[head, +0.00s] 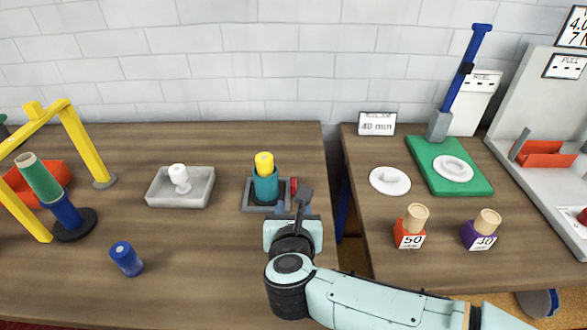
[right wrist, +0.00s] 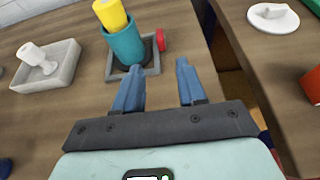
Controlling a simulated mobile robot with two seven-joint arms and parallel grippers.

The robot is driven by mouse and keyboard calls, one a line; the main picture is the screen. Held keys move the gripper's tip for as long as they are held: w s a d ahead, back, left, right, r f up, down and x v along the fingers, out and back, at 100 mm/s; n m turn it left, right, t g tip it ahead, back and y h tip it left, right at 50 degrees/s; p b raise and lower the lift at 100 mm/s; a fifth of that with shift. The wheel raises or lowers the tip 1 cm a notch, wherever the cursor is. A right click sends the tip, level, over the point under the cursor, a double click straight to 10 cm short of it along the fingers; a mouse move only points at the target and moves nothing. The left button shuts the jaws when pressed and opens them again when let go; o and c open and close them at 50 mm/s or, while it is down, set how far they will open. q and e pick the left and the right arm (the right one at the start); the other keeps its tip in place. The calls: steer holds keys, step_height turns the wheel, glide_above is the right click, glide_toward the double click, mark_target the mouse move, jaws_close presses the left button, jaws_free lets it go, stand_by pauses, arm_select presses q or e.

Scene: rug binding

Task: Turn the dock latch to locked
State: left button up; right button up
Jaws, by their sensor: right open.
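The dock is a grey square frame (head: 249,207) on the left table, near its right edge; it also shows in the right wrist view (right wrist: 112,72). A teal cylinder (head: 265,188) with a yellow top (head: 264,162) stands upright in it. A small red piece at the dock's right side, apparently the latch (head: 294,184), also shows in the right wrist view (right wrist: 161,40). My right gripper (head: 292,202) is open and empty, just in front of the dock. In the right wrist view its fingertips (right wrist: 159,70) are apart and short of the red piece. My left gripper is out of view.
A grey tray (head: 157,198) with a white spool stands left of the dock. A blue cylinder (head: 126,258) lies nearer the front. A gap separates the right table (head: 385,220), which holds a white disc (head: 390,181), red (head: 409,235) and purple (head: 480,236) weights and a green base (head: 425,165).

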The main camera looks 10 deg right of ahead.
mark_target(293, 187)
steer(key=shift+w+d+f, duration=0.1)
steer(key=shift+w+f, duration=0.15)
steer(key=shift+w, duration=0.25)
steer(key=b+x, duration=0.1)
steer(key=x, duration=0.5)
steer(key=shift+w+d+f, duration=0.1)
steer(key=shift+w+f, duration=0.15)
steer(key=shift+w, duration=0.05)
steer(key=x, duration=0.4)
steer(key=shift+r+b, duration=0.1)
steer(key=shift+b, duration=0.25)
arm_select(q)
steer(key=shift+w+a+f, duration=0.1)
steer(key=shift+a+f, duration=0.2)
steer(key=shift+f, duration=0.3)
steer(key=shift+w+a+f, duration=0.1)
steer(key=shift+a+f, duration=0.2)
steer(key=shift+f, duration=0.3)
arm_select(e)
steer(key=shift+w+d+f, duration=0.1)
steer(key=shift+w+f, duration=0.1)
steer(key=shift+w, duration=0.4)
jaws_close()
